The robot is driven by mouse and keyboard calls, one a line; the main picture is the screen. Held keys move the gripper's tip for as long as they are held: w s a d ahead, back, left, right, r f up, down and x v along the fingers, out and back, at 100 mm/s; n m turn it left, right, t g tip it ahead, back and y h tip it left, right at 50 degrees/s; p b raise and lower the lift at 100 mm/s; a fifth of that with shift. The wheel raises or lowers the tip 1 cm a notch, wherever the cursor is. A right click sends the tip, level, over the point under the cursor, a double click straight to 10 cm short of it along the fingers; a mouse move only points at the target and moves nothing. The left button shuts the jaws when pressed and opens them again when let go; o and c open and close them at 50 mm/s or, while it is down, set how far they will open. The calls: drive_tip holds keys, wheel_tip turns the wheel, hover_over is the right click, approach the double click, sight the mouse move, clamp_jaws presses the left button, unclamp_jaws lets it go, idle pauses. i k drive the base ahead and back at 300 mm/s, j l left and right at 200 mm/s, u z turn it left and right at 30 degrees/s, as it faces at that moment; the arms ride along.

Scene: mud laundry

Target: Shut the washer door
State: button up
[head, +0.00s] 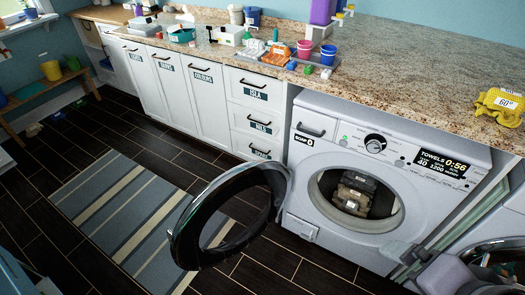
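The white washer (300,190) stands under the counter at the right. Its display reads TOWELS 0:56. Its round door (183,238), a dark ring with a glass middle, is wide open, swung out to the left of the opening over the floor. Dark folded items (356,193) show inside the drum. My gripper (402,254) seems to be the grey part at the lower right, in front of the washer's lower right side and well apart from the door. Its fingers are too unclear to tell open from shut.
A second round-door machine (490,258) is partly cut off at the right. The granite counter (400,60) holds cups, bottles and a yellow item (500,105). A striped rug (115,215) lies left of the door. The dark floor between is clear.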

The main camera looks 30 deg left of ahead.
sight(186, 252)
drive_tip(key=j+z, duration=0.1)
drive_tip(key=j, duration=0.4)
drive_tip(key=j+z, duration=0.15)
drive_tip(key=j, duration=0.35)
drive_tip(key=k+j+z, duration=0.1)
drive_tip(key=j, duration=0.35)
drive_tip(key=k+j+z, duration=0.1)
drive_tip(key=j, duration=0.4)
drive_tip(key=j+z, duration=0.1)
drive_tip(key=j, duration=0.4)
drive_tip(key=k+j+z, duration=0.15)
drive_tip(key=j, duration=0.3)
drive_tip(key=k+j+z, duration=0.1)
drive_tip(key=j, duration=0.35)
drive_tip(key=k+j+z, duration=0.1)
drive_tip(key=j, duration=0.35)
drive_tip(key=j+z, duration=0.1)
drive_tip(key=j, duration=0.25)
drive_tip(key=l+u, duration=0.75)
drive_tip(key=k+l+u, duration=0.15)
drive_tip(key=l+u, duration=0.2)
drive_tip(key=l, duration=0.15)
